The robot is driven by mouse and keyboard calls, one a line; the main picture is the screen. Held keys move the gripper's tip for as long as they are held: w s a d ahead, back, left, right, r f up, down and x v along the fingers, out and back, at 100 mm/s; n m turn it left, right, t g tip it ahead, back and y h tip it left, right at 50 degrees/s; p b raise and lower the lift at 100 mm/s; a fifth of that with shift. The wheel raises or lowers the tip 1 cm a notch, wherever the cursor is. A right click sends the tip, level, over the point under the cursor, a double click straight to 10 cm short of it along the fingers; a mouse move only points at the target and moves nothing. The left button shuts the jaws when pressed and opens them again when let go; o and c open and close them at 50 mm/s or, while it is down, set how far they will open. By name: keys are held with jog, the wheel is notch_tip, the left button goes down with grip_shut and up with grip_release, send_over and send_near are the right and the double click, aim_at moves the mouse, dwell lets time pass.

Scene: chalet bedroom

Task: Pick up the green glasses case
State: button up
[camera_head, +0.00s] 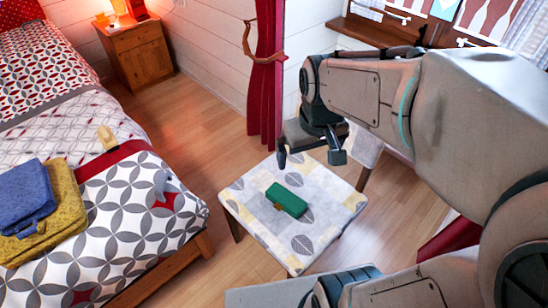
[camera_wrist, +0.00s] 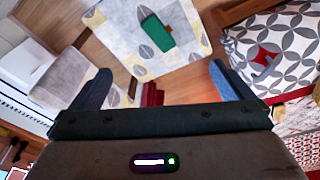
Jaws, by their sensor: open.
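The green glasses case (camera_head: 287,200) lies on a small low table (camera_head: 264,236) with a grey, white and yellow leaf-pattern top. A small tan or gold piece shows at its lower left edge. In the wrist view the green case (camera_wrist: 157,33) lies beyond my fingers, on the patterned tabletop (camera_wrist: 190,51). My gripper (camera_head: 310,158) is above and behind the table in the head view, apart from the case. In the wrist view my gripper (camera_wrist: 157,84) has its two fingers wide apart, with nothing between them.
A bed (camera_head: 130,215) with a patterned cover stands at the left, holding blue (camera_head: 27,193) and yellow (camera_head: 50,212) folded items. A wooden nightstand (camera_head: 138,55) is at the back. A red curtain (camera_head: 265,85) hangs behind the table. Wood floor (camera_head: 195,120) is free between bed and table.

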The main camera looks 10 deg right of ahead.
jog(key=w+f+n+g+b, duration=0.1)
jog(key=w+f+n+b, duration=0.1)
jog(key=w+f+b, duration=0.6)
jog(key=w+a+f+n+b, duration=0.1)
jog(key=w+f+n+b, duration=0.3)
jog(key=f, duration=0.8)
jog(key=w+f+g+b, duration=0.1)
jog(key=w+f+b, duration=0.5)
jog(key=f, duration=0.5)
jog(key=b, duration=0.5)
send_over(284, 199)
jog(key=f, duration=0.8)
jog(key=shift+a+f, duration=0.15)
jog(key=shift+a, duration=0.15)
jog(key=shift+d+f+b, duration=0.15)
jog(key=shift+f+b, duration=0.55)
jog(key=shift+f, duration=0.8)
jog(key=shift+d+f+b, duration=0.15)
jog(key=shift+f+b, duration=0.5)
jog(key=shift+f, duration=0.8)
jog(key=shift+r, duration=0.1)
jog(key=c, duration=0.9)
jog(key=shift+c, duration=0.6)
jog(key=shift+r, duration=0.1)
